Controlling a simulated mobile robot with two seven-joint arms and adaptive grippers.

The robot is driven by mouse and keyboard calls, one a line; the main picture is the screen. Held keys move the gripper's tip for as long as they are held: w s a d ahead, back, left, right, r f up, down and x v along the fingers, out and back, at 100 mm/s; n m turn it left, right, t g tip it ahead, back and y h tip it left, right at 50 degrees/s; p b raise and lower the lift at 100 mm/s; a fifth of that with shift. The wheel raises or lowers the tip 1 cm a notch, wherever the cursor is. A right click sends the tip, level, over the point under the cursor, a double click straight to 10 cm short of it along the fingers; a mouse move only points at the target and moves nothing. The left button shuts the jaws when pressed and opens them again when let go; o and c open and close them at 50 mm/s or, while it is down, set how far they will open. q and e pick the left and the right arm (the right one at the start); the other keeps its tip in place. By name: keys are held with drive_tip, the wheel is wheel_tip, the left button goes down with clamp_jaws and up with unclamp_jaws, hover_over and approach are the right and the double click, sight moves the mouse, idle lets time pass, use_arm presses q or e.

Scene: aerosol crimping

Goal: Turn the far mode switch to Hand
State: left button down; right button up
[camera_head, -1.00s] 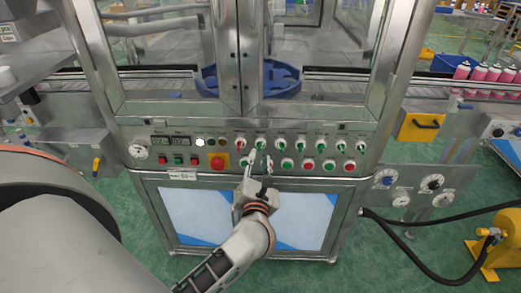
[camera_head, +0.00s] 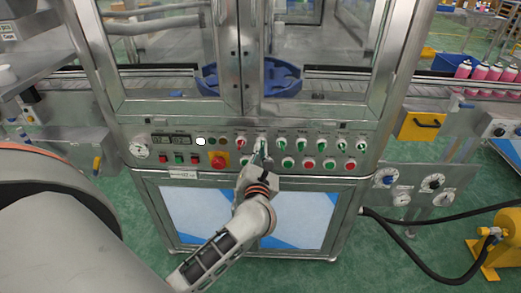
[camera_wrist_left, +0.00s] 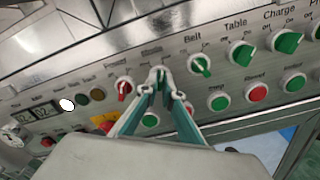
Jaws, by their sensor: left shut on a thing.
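The control panel (camera_head: 310,153) carries a row of rotary switches. In the left wrist view, the switch labelled like "Mode" (camera_wrist_left: 159,74) lies between my left gripper's (camera_wrist_left: 160,78) fingertips, mostly hidden by them. My left gripper also shows in the head view (camera_head: 259,150), reaching up to the second switch from the left, and is shut on it. Which way this switch points cannot be told. To its left is the red Power switch (camera_wrist_left: 123,86); to its right is the green Belt switch (camera_wrist_left: 200,65). My right gripper is not in view.
Further green switches, such as Table (camera_wrist_left: 240,53) and Charge (camera_wrist_left: 287,42), continue to the right. Below are push buttons, including a green one (camera_wrist_left: 219,102) and a red one (camera_wrist_left: 257,93). A red emergency stop (camera_head: 219,161) is to the left.

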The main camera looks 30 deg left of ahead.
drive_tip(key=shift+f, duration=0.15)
use_arm(q)
drive_tip(key=n+b, duration=0.7)
drive_tip(key=n, duration=0.5)
drive_tip(key=shift+b, duration=0.3)
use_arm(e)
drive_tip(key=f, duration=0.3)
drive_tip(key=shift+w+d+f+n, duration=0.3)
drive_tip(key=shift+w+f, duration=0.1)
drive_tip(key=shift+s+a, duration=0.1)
